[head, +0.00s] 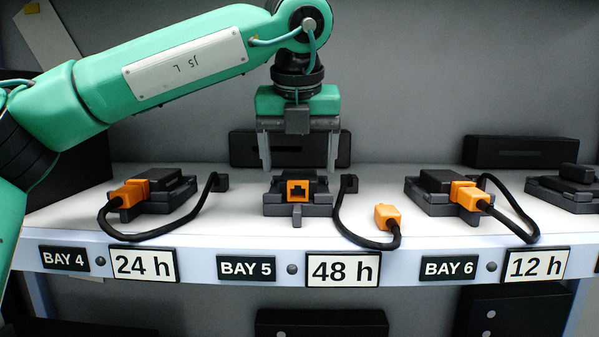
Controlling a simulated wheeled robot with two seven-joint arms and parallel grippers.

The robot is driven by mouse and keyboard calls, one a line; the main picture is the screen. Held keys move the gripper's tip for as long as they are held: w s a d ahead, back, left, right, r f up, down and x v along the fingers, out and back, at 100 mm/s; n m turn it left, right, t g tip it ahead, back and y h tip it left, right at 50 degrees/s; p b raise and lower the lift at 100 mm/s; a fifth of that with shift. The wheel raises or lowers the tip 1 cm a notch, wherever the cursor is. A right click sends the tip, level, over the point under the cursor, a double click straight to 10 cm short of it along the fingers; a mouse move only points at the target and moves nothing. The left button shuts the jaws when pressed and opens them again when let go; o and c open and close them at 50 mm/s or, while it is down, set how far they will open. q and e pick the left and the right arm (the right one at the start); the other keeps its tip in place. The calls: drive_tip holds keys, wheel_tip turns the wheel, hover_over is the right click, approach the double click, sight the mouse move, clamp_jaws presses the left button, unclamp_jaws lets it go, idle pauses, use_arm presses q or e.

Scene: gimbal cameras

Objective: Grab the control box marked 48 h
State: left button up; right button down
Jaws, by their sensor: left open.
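The control box (298,184) of bay 5 sits in its dark cradle (297,209) on the shelf, above the 48 h label (343,269). It has an orange socket on its front with nothing plugged in. A black cable with an orange plug (386,217) lies loose on the shelf to its right, apart from the box. My left gripper (299,168) points down over the box. I cannot tell whether the fingertips touch the box. My right gripper is not in view.
Bay 4, marked 24 h, holds a box (157,186) with its orange plug in, at left. Bay 6, marked 12 h, holds another plugged-in box (446,188) at right. Looped cables lie between the bays. A grey wall stands behind the shelf (240,232).

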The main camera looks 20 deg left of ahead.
use_arm(q)
drive_tip(key=shift+p+x, duration=0.5)
drive_tip(key=shift+x, duration=0.9)
drive_tip(key=shift+c, duration=0.2)
drive_tip(key=c, duration=1.1)
drive_tip(key=shift+r, duration=0.15)
